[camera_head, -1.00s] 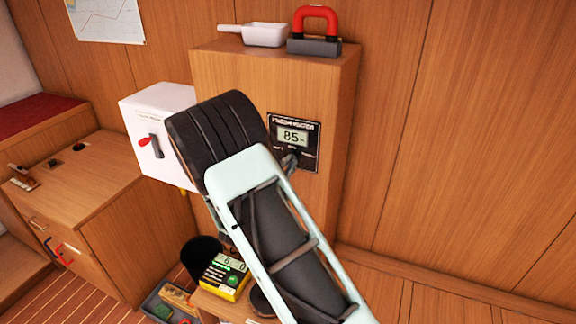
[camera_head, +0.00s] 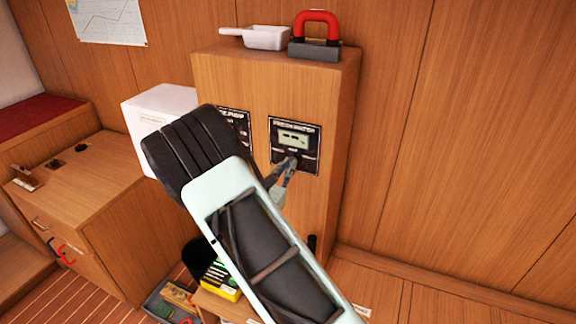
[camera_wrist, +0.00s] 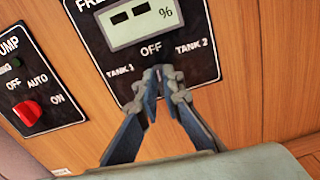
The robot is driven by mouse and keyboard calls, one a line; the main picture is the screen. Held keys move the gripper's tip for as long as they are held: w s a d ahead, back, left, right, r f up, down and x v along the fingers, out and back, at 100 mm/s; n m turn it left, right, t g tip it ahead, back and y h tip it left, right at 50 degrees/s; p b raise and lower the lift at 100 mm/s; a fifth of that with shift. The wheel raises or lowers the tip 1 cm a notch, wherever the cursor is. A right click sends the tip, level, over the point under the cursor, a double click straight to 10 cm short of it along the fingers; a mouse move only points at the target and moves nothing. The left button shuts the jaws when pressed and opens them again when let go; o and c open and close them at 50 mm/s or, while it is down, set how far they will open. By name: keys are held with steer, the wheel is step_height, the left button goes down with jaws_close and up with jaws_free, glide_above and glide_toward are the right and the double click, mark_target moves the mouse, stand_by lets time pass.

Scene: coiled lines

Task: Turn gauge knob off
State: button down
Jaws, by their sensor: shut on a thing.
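The fresh water gauge panel (camera_head: 275,155) is a black plate on the front of the wooden cabinet; it fills the upper middle of the wrist view (camera_wrist: 190,22). Its display (camera_wrist: 138,20) shows dark dashes and a % sign. Labels TANK 1, OFF and TANK 2 sit below the display. My gripper (camera_wrist: 164,76) is at the lower middle of the panel, just under OFF, with its fingertips shut on the gauge knob. The fingers hide the knob, so its pointing direction cannot be seen. My gripper (camera_head: 290,163) also reaches the panel in the head view.
A pump panel (camera_wrist: 42,82) with a red knob (camera_wrist: 28,112) is left of the gauge. A white box (camera_head: 155,103) stands left, partly behind my arm. A white scoop (camera_head: 265,38) and a red-handled object (camera_head: 316,46) rest on the cabinet top (camera_head: 222,57).

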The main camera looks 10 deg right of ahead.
steer(key=shift+n, duration=0.4)
steer(key=c, duration=2.1)
jaws_free()
steer(key=v, duration=1.2)
